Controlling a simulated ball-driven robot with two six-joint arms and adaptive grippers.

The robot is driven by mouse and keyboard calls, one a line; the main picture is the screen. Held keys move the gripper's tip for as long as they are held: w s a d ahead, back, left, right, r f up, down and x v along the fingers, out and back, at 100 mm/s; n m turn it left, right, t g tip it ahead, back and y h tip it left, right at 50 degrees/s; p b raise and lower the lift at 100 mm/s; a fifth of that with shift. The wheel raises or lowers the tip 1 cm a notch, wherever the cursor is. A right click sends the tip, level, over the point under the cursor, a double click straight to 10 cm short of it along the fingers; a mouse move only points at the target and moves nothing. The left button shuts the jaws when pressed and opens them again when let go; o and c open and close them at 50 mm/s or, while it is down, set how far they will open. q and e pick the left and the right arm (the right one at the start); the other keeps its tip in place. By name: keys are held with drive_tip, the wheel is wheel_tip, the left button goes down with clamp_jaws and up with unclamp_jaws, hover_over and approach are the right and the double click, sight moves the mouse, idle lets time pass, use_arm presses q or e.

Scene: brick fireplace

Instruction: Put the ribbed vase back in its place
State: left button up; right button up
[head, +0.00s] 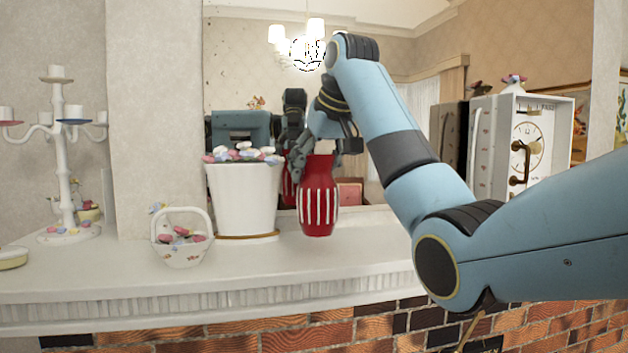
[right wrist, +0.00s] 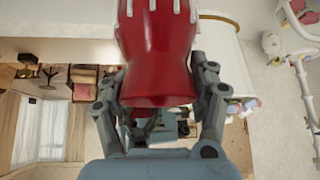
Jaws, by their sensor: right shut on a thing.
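The ribbed vase (head: 318,205) is red with white vertical stripes and stands upright over the white mantel shelf, just right of a white pot. I cannot tell whether its base touches the shelf. My right gripper (head: 325,152) reaches down from above and is shut on the vase near its neck. In the right wrist view, the red vase (right wrist: 158,60) sits between the two fingers of the right gripper (right wrist: 158,90). My left gripper is not in view.
The white pot (head: 243,200) with colored pebbles stands close left of the vase, with a small white basket (head: 183,242) beside it. A white candelabra (head: 65,160) is far left, a white clock (head: 522,150) right. A mirror is behind. The shelf front (head: 330,265) is clear.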

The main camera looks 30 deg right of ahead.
sight(314, 186)
wheel_tip(314, 186, down, 3)
drive_tip(key=shift+f+p, duration=0.2)
drive_tip(key=shift+p, duration=0.6)
drive_tip(key=shift+f, duration=0.2)
drive_tip(key=o, duration=1.7)
drive_tip(key=shift+f, duration=0.15)
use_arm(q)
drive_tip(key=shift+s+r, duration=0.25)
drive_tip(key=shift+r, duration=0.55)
